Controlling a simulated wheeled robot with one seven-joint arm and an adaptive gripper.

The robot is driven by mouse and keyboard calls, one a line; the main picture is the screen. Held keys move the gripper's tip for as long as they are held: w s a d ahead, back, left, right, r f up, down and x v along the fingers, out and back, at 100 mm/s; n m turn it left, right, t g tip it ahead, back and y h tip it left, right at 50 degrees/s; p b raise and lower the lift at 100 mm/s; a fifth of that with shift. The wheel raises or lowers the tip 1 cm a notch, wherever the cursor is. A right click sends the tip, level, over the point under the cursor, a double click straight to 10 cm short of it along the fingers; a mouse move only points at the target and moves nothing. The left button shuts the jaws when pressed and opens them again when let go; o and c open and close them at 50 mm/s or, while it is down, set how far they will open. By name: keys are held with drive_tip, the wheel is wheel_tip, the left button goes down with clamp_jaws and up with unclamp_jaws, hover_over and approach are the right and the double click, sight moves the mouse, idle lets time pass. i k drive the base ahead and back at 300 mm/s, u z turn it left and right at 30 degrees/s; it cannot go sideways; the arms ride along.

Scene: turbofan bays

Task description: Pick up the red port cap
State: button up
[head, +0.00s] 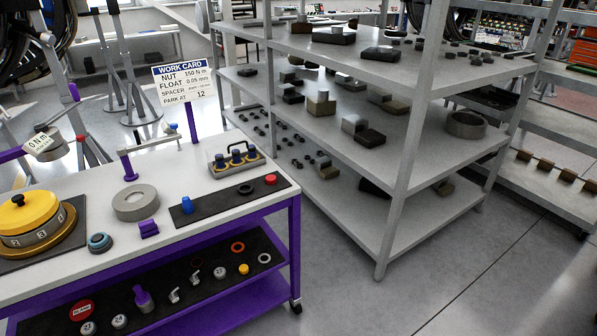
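A small red cap (271,179), which looks like the red port cap, sits at the right end of a dark mat (216,203) on the white top of a purple cart (180,237). A black ring (245,189) lies just left of it. A blue cap (187,205) stands near the left end of the same mat. Nothing covers the red cap. My gripper is not in view.
Behind the mat stands a holder with dark plugs (236,160). Left are a grey ring (135,202), a purple block (148,228) and a yellow-topped dial (30,218). A lower shelf holds small parts and a red disc (81,310). A grey rack (395,190) stands right; open floor lies between.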

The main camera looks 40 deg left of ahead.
sight(270, 179)
drive_tip(key=u, duration=0.35)
drive_tip(key=i, duration=0.8)
drive_tip(key=u, duration=0.7)
